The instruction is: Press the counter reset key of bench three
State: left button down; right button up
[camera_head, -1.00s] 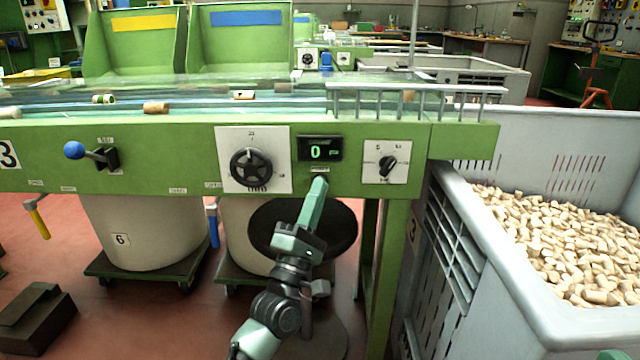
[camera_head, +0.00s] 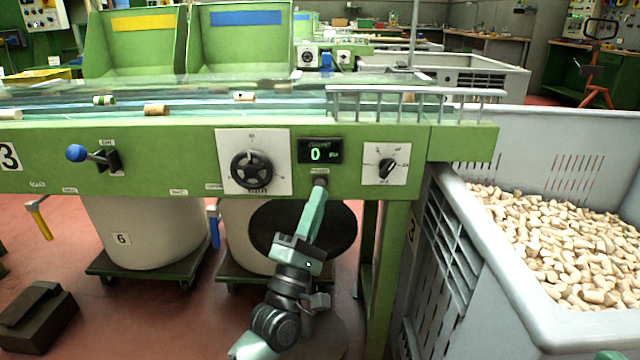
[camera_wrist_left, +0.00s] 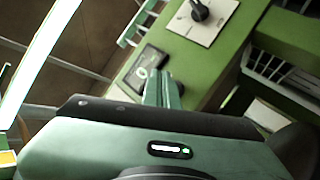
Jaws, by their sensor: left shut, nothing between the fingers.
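Directly below the display is a small dark round key (camera_head: 320,182). My left gripper (camera_head: 318,193) is shut and empty, its tip just below the key and overlapping its lower edge in the head view. I cannot tell whether the tip touches the key.
A black handwheel (camera_head: 252,170) is left of the display and a rotary switch (camera_head: 386,167) right of it. A blue-knobbed lever (camera_head: 76,153) sticks out further left. A grey crate of corks (camera_head: 478,255) stands at the right. Drums on dollies are under the bench.

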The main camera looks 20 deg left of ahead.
pick_arm(q)
jog(key=s, duration=0.2)
jog(key=s+d+p, duration=0.1)
jog(key=s, duration=0.1)
jog(key=shift+s+d+p, duration=0.1)
jog(key=shift+p, duration=0.2)
dwell(0.4)
